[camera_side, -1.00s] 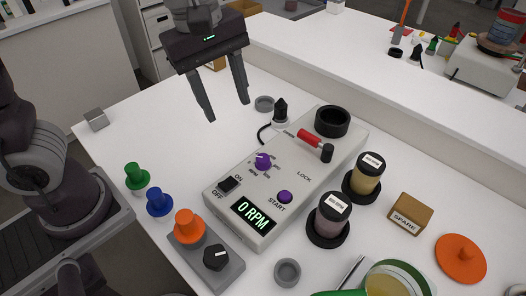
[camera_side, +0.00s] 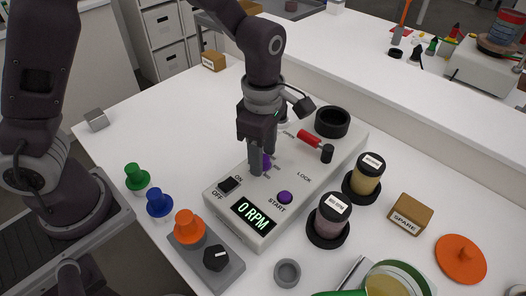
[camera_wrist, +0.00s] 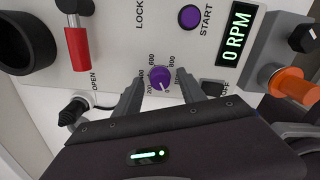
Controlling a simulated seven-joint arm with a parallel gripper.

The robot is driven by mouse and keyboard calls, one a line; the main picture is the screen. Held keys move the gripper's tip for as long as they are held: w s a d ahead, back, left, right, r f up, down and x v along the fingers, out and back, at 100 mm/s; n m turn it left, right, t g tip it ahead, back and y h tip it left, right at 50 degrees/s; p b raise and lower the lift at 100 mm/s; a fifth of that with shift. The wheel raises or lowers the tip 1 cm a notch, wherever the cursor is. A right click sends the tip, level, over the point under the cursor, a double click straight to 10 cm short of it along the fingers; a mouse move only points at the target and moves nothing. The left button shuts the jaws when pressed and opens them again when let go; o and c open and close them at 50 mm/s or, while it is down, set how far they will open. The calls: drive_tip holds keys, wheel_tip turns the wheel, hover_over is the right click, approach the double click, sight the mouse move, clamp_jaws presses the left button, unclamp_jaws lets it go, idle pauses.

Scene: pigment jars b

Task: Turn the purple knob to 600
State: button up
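The purple knob (camera_wrist: 160,78) sits on the white control box (camera_wrist: 124,32), ringed by numbers including 200, 400, 600 and 800. Its white mark faces the bottom of the wrist view, away from the 600. My gripper (camera_wrist: 159,80) is open, one finger on each side of the knob, with small gaps showing. In the side view my gripper (camera_side: 260,170) is lowered over the knob (camera_side: 266,161) and hides much of it. The display (camera_side: 253,214) reads 0 RPM.
On the box are a purple START button (camera_side: 285,197), a black ON/OFF switch (camera_side: 229,184), a red-handled lever (camera_side: 309,138) and a black ring holder (camera_side: 332,122). Two lidded jars (camera_side: 370,172) (camera_side: 332,213) stand right of it. An orange-topped knob unit (camera_side: 189,228) stands in front.

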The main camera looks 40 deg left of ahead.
clamp_jaws()
drive_tip(key=shift+m, duration=0.3)
